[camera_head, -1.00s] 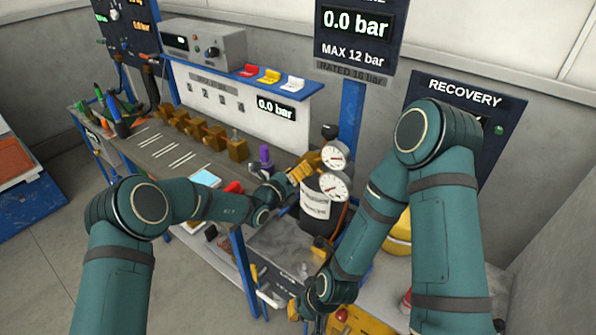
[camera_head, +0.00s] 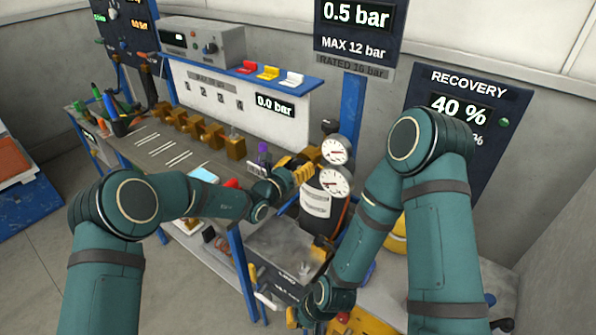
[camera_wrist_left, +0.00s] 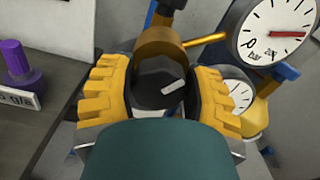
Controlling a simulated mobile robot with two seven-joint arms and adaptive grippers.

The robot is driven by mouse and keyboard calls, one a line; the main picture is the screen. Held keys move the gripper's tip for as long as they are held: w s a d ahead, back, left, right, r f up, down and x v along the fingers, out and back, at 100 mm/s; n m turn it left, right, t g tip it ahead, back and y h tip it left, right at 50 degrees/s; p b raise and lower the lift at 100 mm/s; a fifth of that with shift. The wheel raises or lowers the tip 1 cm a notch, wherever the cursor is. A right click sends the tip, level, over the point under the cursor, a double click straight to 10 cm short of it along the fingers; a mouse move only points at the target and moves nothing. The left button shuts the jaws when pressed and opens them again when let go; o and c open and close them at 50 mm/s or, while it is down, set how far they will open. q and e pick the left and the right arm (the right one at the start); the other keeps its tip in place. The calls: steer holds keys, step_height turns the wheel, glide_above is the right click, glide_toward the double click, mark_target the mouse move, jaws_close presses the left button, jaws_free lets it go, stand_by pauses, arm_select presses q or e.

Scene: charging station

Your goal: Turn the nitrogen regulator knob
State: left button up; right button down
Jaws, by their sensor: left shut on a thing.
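The regulator knob (camera_wrist_left: 158,88) is black with a white mark, and it sits in front of the brass regulator body (camera_wrist_left: 160,45) in the left wrist view. My left gripper (camera_wrist_left: 160,92) is shut on the knob, with one yellow ribbed finger on each side. In the head view the left gripper (camera_head: 298,176) is beside the two white gauges (camera_head: 336,150), and its fingers hide the knob. The black cylinder (camera_head: 317,208) with a white label stands below the gauges. My right gripper (camera_head: 308,318) is low near the bottom edge, and its fingers are too unclear to read.
A display (camera_head: 357,18) reads 0.5 bar, MAX 12 bar. The recovery panel (camera_head: 465,85) reads 40 %. A purple-capped fitting (camera_wrist_left: 20,68) stands left of the gripper. The workbench (camera_head: 160,160) holds a row of brass blocks (camera_head: 190,128). A grey machine (camera_head: 285,250) is below.

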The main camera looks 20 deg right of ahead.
arm_select(q)
steer(key=shift+s+f+m+b, duration=0.1)
steer(key=shift+f+m+b, duration=0.1)
steer(key=shift+m+b, duration=0.65)
steer(key=m+b, duration=0.7)
steer(key=b, duration=0.1)
steer(key=shift+s+d+f+m, duration=0.1)
steer(key=shift+s+d+m, duration=0.05)
steer(key=shift+m, duration=0.2)
steer(key=shift+m+b, duration=0.8)
steer(key=shift+b, duration=0.35)
arm_select(e)
step_height(320, 180, down, 13)
steer(key=s, duration=0.1)
steer(key=shift+s+a+r+g, duration=0.15)
steer(key=shift+s+a+g, duration=0.1)
steer(key=shift+g, duration=0.05)
arm_select(q)
steer(key=o, duration=1.2)
steer(key=shift+r, duration=0.2)
steer(key=v, duration=1.2)
